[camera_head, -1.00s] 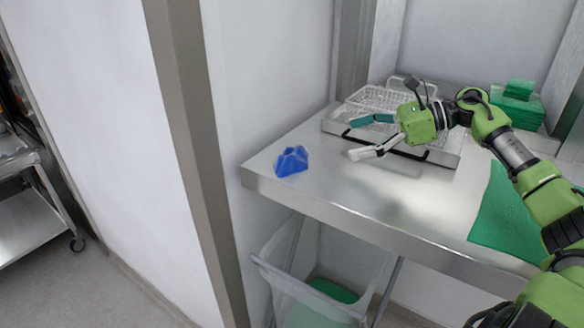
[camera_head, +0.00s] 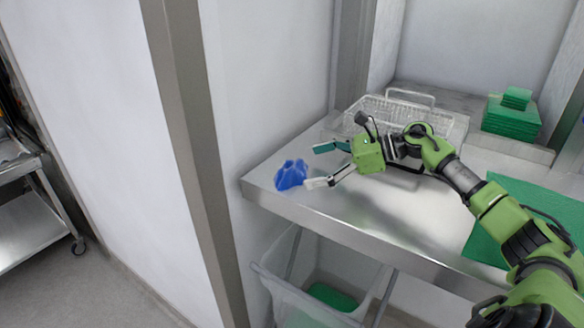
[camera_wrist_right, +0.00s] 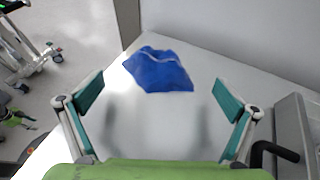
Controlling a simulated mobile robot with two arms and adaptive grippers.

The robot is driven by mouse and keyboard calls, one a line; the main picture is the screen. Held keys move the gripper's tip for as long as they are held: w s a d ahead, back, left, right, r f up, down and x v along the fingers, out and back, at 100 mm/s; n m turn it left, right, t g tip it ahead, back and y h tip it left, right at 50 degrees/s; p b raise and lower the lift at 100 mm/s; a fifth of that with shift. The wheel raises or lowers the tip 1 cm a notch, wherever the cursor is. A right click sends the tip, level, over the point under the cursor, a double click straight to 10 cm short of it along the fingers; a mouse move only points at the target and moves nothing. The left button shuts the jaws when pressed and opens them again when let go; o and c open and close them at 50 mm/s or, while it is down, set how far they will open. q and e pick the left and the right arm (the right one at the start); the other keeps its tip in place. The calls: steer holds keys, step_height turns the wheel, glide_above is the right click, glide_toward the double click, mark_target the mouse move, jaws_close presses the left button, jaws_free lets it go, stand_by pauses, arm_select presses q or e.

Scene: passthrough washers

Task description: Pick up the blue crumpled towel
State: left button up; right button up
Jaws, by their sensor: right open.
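The blue crumpled towel (camera_head: 290,175) lies in a small heap near the left end of the metal counter. My right gripper (camera_head: 318,166) is open and empty, just to the right of the towel, with its fingers pointing toward it. In the right wrist view the towel (camera_wrist_right: 158,70) lies ahead of the spread fingers of my right gripper (camera_wrist_right: 160,98), near the counter's corner. I see clear counter between the fingers and the towel. My left gripper is not in view.
A wire basket (camera_head: 405,112) sits on a tray behind my right arm. A green mat (camera_head: 487,245) and a stack of green cloths (camera_head: 511,118) are at the right. A wall (camera_head: 265,90) rises behind the towel. A bin (camera_head: 300,292) stands under the counter (camera_head: 345,218).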

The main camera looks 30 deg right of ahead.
mark_target(302, 168)
steer(key=p+x, duration=0.2)
steer(key=x, duration=0.1)
steer(key=shift+a+r, duration=0.15)
steer(key=shift+a, duration=0.2)
steer(key=shift+w+a+f, duration=0.2)
steer(key=shift+w+f, duration=0.15)
steer(key=shift+s, duration=0.15)
steer(key=c, duration=1.2)
steer(key=shift+o, duration=0.2)
steer(key=shift+r, duration=0.1)
